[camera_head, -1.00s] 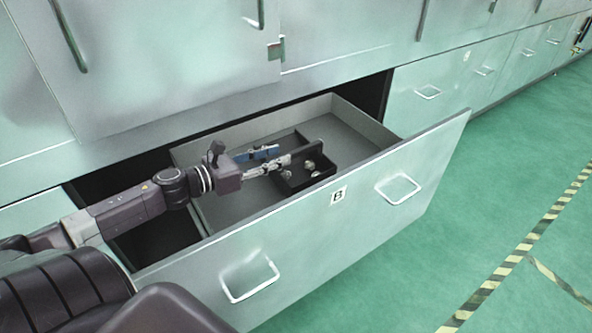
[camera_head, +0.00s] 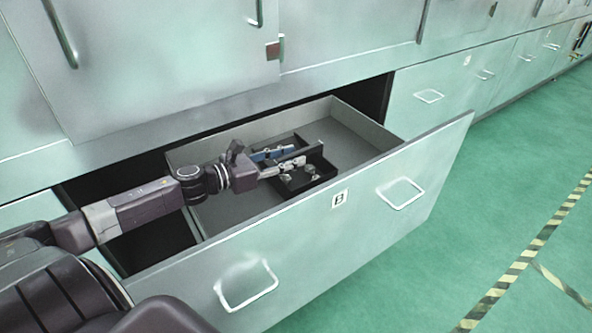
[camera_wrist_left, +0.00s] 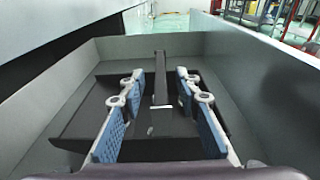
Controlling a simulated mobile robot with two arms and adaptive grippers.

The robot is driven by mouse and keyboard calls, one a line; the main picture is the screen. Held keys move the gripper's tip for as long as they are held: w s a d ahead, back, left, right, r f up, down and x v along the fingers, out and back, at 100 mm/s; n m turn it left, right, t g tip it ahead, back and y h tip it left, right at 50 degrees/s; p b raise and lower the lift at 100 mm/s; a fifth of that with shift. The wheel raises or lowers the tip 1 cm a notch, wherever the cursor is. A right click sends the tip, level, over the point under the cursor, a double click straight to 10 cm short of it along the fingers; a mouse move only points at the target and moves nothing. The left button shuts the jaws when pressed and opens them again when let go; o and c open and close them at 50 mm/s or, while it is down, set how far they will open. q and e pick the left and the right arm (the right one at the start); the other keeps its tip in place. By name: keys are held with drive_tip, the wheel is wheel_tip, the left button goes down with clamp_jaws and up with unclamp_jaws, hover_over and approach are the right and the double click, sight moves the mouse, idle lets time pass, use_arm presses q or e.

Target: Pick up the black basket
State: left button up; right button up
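The black basket (camera_head: 322,182) sits inside the open drawer, with a dark upright divider or handle along its middle. In the left wrist view the basket (camera_wrist_left: 92,98) lies below the fingers, and its upright piece (camera_wrist_left: 161,92) stands between them. My left gripper (camera_head: 298,155) reaches in over the basket from the left. Its blue-padded fingers (camera_wrist_left: 160,76) are open, one on each side of the upright piece, with a visible gap on both sides. Small metal castings (camera_head: 311,170) lie in the basket. My right gripper is not in view.
The drawer front (camera_head: 300,235), labelled B, stands out over the green floor (camera_head: 480,220). Grey drawer walls (camera_head: 362,125) surround the basket, with bare drawer floor on its right. Closed cabinet doors (camera_head: 160,60) rise behind the drawer.

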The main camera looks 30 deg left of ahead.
sight(300, 154)
use_arm(q)
drive_tip(key=shift+x, duration=1.55)
drive_tip(key=shift+d, duration=0.1)
clamp_jaws()
